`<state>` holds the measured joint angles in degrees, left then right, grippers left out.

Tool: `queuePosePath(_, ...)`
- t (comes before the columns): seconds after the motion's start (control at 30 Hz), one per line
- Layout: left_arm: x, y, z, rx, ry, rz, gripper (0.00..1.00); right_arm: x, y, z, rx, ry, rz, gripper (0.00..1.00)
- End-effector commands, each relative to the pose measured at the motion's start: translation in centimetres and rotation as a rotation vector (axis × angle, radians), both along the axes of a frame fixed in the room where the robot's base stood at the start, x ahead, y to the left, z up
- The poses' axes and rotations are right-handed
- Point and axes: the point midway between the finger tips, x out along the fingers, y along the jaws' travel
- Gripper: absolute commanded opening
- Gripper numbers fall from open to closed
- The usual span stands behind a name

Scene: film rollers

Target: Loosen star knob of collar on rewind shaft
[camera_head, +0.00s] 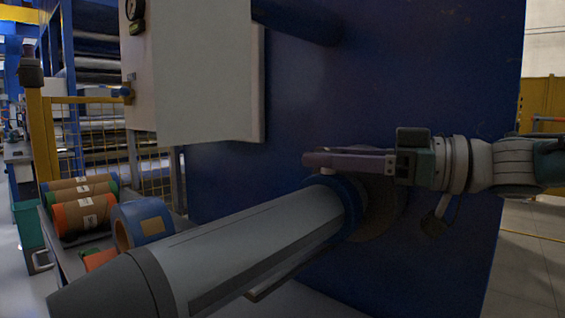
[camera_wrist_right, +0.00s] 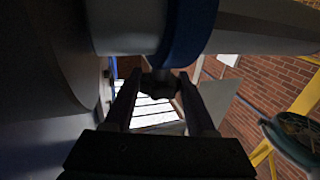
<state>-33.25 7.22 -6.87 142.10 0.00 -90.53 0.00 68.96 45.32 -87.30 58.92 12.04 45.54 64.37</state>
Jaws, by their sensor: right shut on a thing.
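The rewind shaft (camera_head: 250,248) is a thick grey cylinder that runs from the blue machine wall toward the lower left. The blue collar (camera_head: 350,197) sits around its wall end and also shows at the top of the right wrist view (camera_wrist_right: 188,30). My right gripper (camera_head: 312,160) reaches in from the right, its fingers lying across just above the collar. In the right wrist view the dark star knob (camera_wrist_right: 160,84) is between the fingertips, below the collar in the picture, and the gripper is shut on it. In the head view the fingers mostly hide the knob. My left gripper is not in view.
A pale cabinet (camera_head: 205,75) with a gauge (camera_head: 134,10) hangs on the blue machine wall (camera_head: 400,70) above the shaft. Film rolls (camera_head: 83,215) lie at the left beside a yellow fence (camera_head: 40,135). Open floor (camera_head: 530,245) shows at the right.

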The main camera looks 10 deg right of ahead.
Motion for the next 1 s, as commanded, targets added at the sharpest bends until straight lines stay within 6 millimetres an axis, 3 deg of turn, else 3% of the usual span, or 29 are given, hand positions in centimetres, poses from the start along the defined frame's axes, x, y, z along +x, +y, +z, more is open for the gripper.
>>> queuePosePath(0.57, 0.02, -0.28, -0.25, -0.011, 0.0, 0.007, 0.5, -0.02, 0.17, 0.14, 0.004, -0.003, 0.034, 0.0)
queuePosePath(0.6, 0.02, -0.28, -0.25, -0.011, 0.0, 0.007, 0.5, -0.02, 0.17, 0.14, 0.004, -0.003, 0.034, 0.59)
queuePosePath(0.83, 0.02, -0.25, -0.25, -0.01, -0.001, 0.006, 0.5, -0.02, 0.13, 0.09, 0.002, -0.002, 0.033, 0.85)
queuePosePath(1.0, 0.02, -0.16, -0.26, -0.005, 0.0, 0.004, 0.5, -0.01, 0.09, 0.05, 0.002, -0.001, 0.032, 0.86)
